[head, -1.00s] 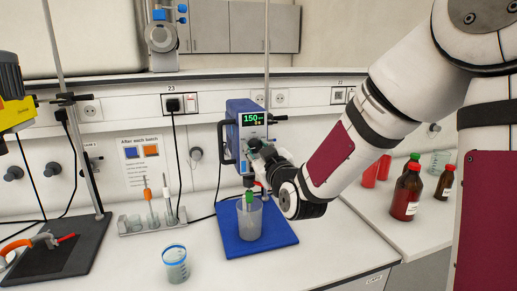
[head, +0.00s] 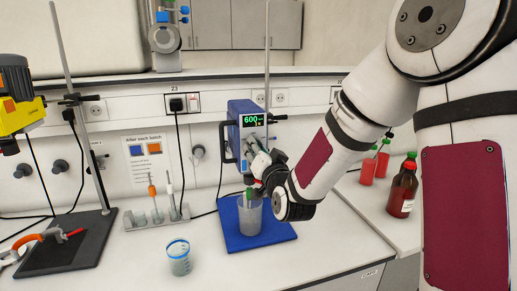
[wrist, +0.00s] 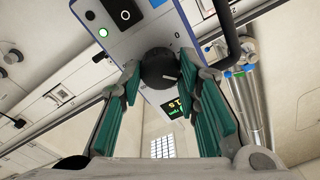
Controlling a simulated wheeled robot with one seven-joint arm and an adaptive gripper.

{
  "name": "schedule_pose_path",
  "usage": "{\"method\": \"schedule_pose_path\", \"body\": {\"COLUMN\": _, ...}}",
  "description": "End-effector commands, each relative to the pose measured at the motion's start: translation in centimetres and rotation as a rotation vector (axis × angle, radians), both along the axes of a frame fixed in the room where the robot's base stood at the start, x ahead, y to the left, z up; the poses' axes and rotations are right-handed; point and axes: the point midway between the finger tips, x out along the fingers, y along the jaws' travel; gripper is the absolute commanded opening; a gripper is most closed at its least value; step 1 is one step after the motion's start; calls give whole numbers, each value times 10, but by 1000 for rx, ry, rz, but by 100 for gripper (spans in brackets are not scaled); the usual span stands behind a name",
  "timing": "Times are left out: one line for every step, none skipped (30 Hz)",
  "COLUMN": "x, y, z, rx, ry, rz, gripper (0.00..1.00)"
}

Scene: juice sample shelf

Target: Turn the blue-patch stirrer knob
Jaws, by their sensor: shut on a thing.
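The blue stirrer (head: 233,112) hangs on a rod above a blue mat (head: 225,238), with a grey beaker (head: 249,220) under it. Its green display (head: 253,121) reads about 600. In the wrist view the dark round knob (wrist: 158,68) with a pale pointer mark sits on the stirrer's face, between the two finger ends. My gripper (head: 251,150) reaches the stirrer's front from the right and is shut on the knob. The green-padded fingers also show in the wrist view (wrist: 160,72). In the head view my gripper hides the knob.
A yellow stirrer (head: 20,112) stands at left over a dark plate (head: 70,245). A rack (head: 155,219) with probes and a blue-rimmed cup (head: 179,258) stand left of the mat. Red and brown bottles (head: 402,190) stand at right. The front of the bench is clear.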

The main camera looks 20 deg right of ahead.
Motion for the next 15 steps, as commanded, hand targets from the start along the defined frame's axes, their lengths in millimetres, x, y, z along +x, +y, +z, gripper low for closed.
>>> {"method": "schedule_pose_path", "body": {"x": -1, "y": 1, "z": 1, "rx": 34, "ry": 0, "rz": 1, "gripper": 2}}
{"method": "schedule_pose_path", "body": {"x": -1, "y": 1, "z": 1, "rx": 55, "ry": 0, "rz": 1, "gripper": 2}}
{"method": "schedule_pose_path", "body": {"x": -1, "y": 1, "z": 1, "rx": 81, "ry": 0, "rz": 1, "gripper": 2}}
{"method": "schedule_pose_path", "body": {"x": -1, "y": 1, "z": 1, "rx": 99, "ry": 0, "rz": 1, "gripper": 2}}
{"method": "schedule_pose_path", "body": {"x": -1, "y": 1, "z": 1, "rx": 116, "ry": 0, "rz": 1, "gripper": 2}}
{"method": "schedule_pose_path", "body": {"x": -1, "y": 1, "z": 0, "rx": 137, "ry": 0, "rz": 0, "gripper": 2}}
{"method": "schedule_pose_path", "body": {"x": -1, "y": 1, "z": 0, "rx": 152, "ry": 0, "rz": 1, "gripper": 2}}
{"method": "schedule_pose_path", "body": {"x": -1, "y": 1, "z": 0, "rx": 165, "ry": 1, "rz": 1, "gripper": 2}}
{"method": "schedule_pose_path", "body": {"x": -1, "y": 1, "z": 0, "rx": 181, "ry": 1, "rz": 1, "gripper": 2}}
{"method": "schedule_pose_path", "body": {"x": -1, "y": 1, "z": 0, "rx": 191, "ry": 0, "rz": 1, "gripper": 2}}
{"method": "schedule_pose_path", "body": {"x": -1, "y": 1, "z": 0, "rx": 201, "ry": 1, "rz": 0, "gripper": 2}}
{"method": "schedule_pose_path", "body": {"x": 0, "y": 1, "z": 0, "rx": 213, "ry": 1, "rz": 1, "gripper": 2}}
{"method": "schedule_pose_path", "body": {"x": 0, "y": 1, "z": 0, "rx": 220, "ry": 0, "rz": 1, "gripper": 2}}
{"method": "schedule_pose_path", "body": {"x": 0, "y": 1, "z": 0, "rx": 226, "ry": 1, "rz": 0, "gripper": 2}}
{"method": "schedule_pose_path", "body": {"x": 0, "y": 1, "z": 0, "rx": 233, "ry": 1, "rz": 1, "gripper": 2}}
